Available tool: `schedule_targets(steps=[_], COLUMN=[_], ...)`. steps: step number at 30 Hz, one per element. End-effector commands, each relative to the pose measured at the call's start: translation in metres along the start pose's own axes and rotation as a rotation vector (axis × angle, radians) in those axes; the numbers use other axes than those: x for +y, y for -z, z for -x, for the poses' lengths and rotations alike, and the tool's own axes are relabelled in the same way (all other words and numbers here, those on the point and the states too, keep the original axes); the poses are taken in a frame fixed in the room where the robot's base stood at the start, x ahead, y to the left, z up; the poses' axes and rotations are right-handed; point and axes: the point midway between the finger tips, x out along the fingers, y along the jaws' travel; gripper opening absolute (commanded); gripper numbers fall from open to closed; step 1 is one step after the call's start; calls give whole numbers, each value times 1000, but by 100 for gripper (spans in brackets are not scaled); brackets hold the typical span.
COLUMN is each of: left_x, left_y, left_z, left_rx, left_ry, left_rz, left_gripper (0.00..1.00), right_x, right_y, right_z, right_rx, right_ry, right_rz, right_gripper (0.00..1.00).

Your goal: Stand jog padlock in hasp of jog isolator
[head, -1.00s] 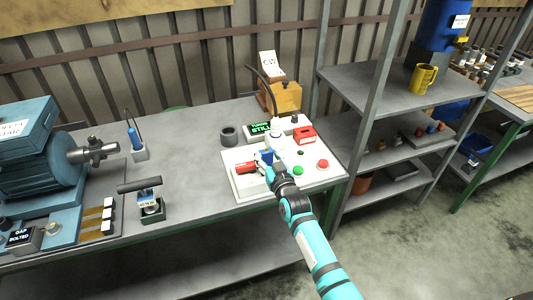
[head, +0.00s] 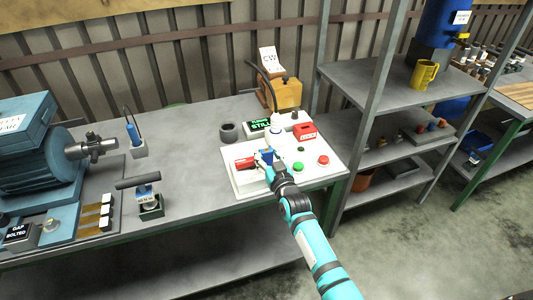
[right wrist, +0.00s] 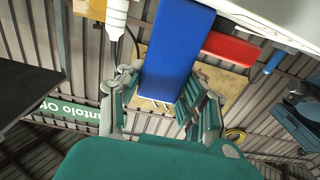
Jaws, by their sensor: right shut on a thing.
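My right gripper (head: 273,168) is over the pale control panel (head: 318,172) and shut on a small blue block, which I take for the jog padlock (head: 264,156). In the right wrist view the blue padlock (right wrist: 176,50) sits between the two fingers (right wrist: 163,95); its shackle is not clear. Just left of it in the head view is a red handle (head: 244,163) on a white box (head: 247,181), probably the jog isolator. The hasp is too small to make out, so I cannot tell whether the padlock touches it. My left gripper is out of view.
The panel also bears a green button (head: 298,166), a red button (head: 323,160), a red box (head: 304,131) and a white bottle (head: 275,134). A dark ring (head: 229,132) stands behind it. A shelf rack (head: 375,90) is close on the right.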

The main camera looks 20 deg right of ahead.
Motion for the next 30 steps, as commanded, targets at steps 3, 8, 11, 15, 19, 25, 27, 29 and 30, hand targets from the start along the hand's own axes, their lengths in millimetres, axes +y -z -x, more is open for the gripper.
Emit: schedule_targets(steps=[3,8,11,15,19,25,27,29,30], left_x=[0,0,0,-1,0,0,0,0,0], left_y=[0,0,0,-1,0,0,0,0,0], left_z=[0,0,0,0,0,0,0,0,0], left_rx=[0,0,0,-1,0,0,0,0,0], left_ry=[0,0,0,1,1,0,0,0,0], left_rz=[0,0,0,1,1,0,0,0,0], left_gripper=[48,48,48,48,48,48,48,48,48], right_x=[0,0,0,0,0,0,0,0,0], right_y=[-2,-2,-2,-3,-4,-4,-4,-4,-3], right_z=[1,0,0,2,13,52,68,81,88], right_rx=[-5,-5,-4,-6,-7,-7,-8,-7,-7], right_ry=[1,1,0,1,1,0,0,0,0], right_rz=[0,0,0,0,0,-1,-1,-1,-1], right_gripper=[49,63,63,63,63,63,63,63,63])
